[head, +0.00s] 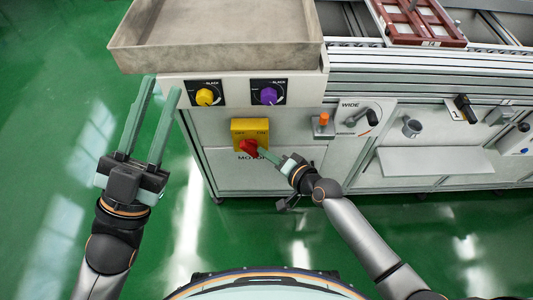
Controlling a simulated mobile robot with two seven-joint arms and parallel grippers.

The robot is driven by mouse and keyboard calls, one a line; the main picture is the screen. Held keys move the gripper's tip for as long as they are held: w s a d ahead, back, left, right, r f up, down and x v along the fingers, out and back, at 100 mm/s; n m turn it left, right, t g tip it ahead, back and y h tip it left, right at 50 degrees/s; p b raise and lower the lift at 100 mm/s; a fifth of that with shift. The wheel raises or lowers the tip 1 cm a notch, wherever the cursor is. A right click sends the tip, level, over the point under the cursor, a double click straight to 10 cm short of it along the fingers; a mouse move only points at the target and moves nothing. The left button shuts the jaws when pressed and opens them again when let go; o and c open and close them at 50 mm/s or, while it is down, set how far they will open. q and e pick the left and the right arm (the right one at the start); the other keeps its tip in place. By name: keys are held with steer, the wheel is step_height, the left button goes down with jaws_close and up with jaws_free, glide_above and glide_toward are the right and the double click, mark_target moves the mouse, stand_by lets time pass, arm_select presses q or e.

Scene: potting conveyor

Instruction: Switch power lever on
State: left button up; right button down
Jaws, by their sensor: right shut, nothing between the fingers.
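The power lever is a red rotary handle (249,148) on a yellow switch box (250,128) on the machine's front panel. Labels that look like OFF and ON run along the top of the box, and a partly covered MOTOR label is below. The handle's exact angle is hard to read. My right gripper (262,152) is shut and empty, with its fingertips right at the handle's right side; I cannot tell whether they touch it. My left gripper (163,84) is open and empty, its fingers spread to the left of the panel, near the tray's lower left corner.
A yellow knob (205,97) and a purple knob (268,96) sit above the switch. A grey tray (215,58) juts out over them. To the right are an orange button (324,119), a WIDE lever (364,117) and a pale shelf (430,161). Green floor is clear at left.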

arm_select(q)
steer(key=s+m+h, duration=0.1)
steer(key=s+r+m+h+b, duration=0.1)
steer(key=h, duration=0.1)
steer(key=shift+s+d+r, duration=0.1)
steer(key=shift+d+r, duration=0.1)
arm_select(e)
steer(key=shift+f+y, duration=0.15)
steer(key=shift+y, duration=0.15)
arm_select(q)
steer(key=shift+f+b, duration=0.35)
steer(key=shift+b, duration=0.15)
arm_select(e)
steer(key=shift+f+m, duration=0.1)
steer(key=shift+m, duration=0.2)
